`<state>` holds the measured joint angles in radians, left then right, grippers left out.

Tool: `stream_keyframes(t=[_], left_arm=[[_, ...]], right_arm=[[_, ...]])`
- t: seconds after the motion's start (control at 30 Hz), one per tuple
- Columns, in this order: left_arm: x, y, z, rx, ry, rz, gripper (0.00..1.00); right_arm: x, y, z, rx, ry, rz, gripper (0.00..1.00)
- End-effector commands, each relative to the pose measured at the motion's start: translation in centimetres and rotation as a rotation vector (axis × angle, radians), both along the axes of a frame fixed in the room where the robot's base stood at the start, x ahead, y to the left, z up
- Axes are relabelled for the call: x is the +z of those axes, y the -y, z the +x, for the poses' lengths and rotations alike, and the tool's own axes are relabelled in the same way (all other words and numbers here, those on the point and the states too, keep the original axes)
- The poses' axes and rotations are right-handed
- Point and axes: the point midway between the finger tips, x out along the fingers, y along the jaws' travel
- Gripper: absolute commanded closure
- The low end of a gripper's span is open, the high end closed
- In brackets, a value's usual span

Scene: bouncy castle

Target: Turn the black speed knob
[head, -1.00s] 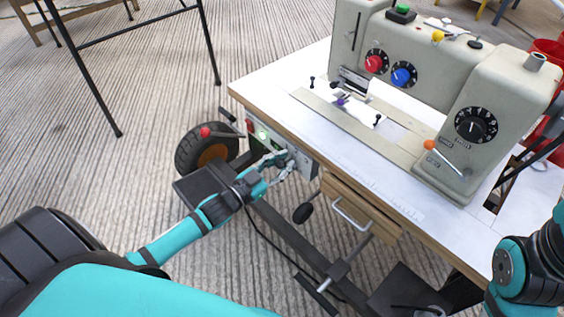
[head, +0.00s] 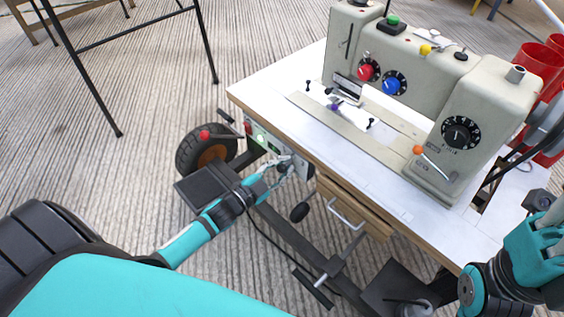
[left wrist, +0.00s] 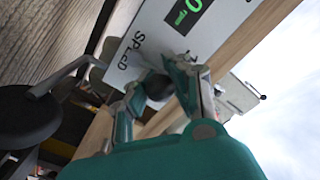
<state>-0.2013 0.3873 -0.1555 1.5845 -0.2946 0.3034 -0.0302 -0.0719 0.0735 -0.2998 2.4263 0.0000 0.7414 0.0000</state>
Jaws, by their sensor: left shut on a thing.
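The black speed knob (left wrist: 157,86) sits on a white panel beside the word SPEED in the left wrist view. The panel (head: 262,138) is fixed under the front edge of the sewing machine table in the head view. My left gripper (head: 284,166) reaches the panel from the left and below. Its fingers are closed around the knob (left wrist: 160,85), one on each side, partly hiding it. A green lit display (left wrist: 188,12) shows above the knob.
The white table (head: 330,150) carries a grey sewing machine (head: 455,125) with red, blue and black dials. A wheel (head: 190,155) stands left of my left gripper. Red buckets (head: 535,65) stand at the right.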

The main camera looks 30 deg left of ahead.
Motion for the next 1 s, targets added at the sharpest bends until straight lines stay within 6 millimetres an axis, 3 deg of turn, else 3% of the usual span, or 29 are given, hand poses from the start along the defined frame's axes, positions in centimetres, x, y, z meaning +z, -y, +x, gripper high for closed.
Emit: stream_keyframes(t=[0.63,0.67,0.7,0.9,1.0], left_arm=[[-0.09,-0.03,-0.08,0.002,0.019,0.065,1.00],[-0.09,-0.03,-0.08,0.002,0.019,0.065,0.83],[-0.09,-0.02,-0.09,0.002,0.019,0.065,0.78],[-0.04,0.08,-0.08,0.001,0.021,0.064,0.52],[-0.02,0.12,-0.09,0.001,0.021,0.063,0.52]], right_arm=[[-0.26,0.02,0.02,0.001,-0.015,0.002,1.00],[-0.26,0.02,0.02,0.001,-0.015,0.002,1.00],[-0.26,0.02,0.02,0.001,-0.015,0.002,1.00],[-0.26,0.01,0.03,0.002,-0.016,0.001,1.00],[-0.26,0.02,0.04,0.002,-0.016,0.001,1.00]])
